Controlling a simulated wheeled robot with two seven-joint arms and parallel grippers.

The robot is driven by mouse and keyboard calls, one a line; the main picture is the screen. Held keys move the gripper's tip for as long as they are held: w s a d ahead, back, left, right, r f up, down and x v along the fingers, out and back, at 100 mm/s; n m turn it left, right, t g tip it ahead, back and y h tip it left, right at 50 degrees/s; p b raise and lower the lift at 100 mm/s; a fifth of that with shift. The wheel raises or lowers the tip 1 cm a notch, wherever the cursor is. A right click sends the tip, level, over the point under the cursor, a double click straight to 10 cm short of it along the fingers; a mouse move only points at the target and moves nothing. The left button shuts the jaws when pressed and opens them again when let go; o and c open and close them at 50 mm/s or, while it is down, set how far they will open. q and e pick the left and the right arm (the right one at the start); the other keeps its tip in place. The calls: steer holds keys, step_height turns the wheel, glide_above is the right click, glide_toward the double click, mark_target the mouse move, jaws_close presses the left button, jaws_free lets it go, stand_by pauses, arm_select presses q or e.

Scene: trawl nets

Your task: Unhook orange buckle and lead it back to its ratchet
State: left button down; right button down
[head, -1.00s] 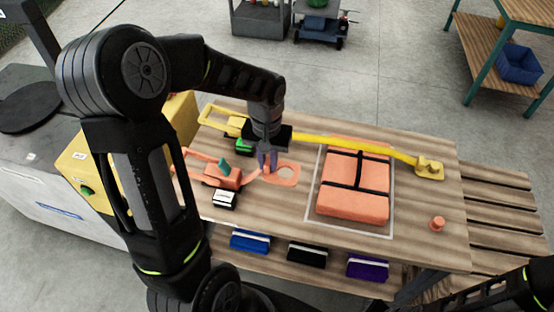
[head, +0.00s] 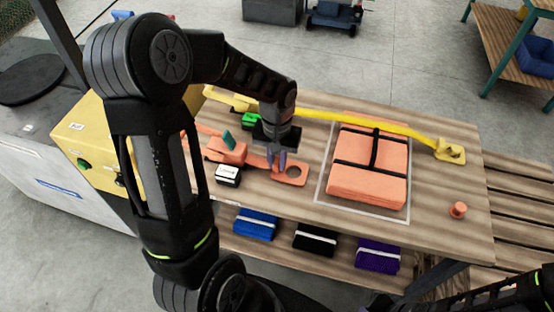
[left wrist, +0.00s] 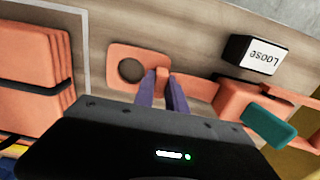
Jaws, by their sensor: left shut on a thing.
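The orange buckle (head: 290,175) is a flat plate with a round hole and a raised tab; it also shows in the left wrist view (left wrist: 125,65). My left gripper (head: 276,168) is shut on the tab, at the strap end of the plate. The buckle is at or just above the table; I cannot tell which. An orange strap (left wrist: 197,87) runs from it to the orange ratchet (head: 226,150), which has a green handle and lies left of my gripper. An orange peg (head: 458,210) stands bare at the table's right. My right gripper is out of view.
A strapped orange bundle (head: 368,165) lies in a marked frame right of the buckle. A "Loose" block (head: 228,175) sits by the ratchet. Folded packs (head: 315,237) lie on the lower shelf.

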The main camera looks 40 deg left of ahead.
arm_select(q)
steer(key=c, duration=1.3)
jaws_free()
steer(key=shift+r, duration=0.1)
step_height(320, 180, up, 8)
steer(key=shift+f, duration=0.15)
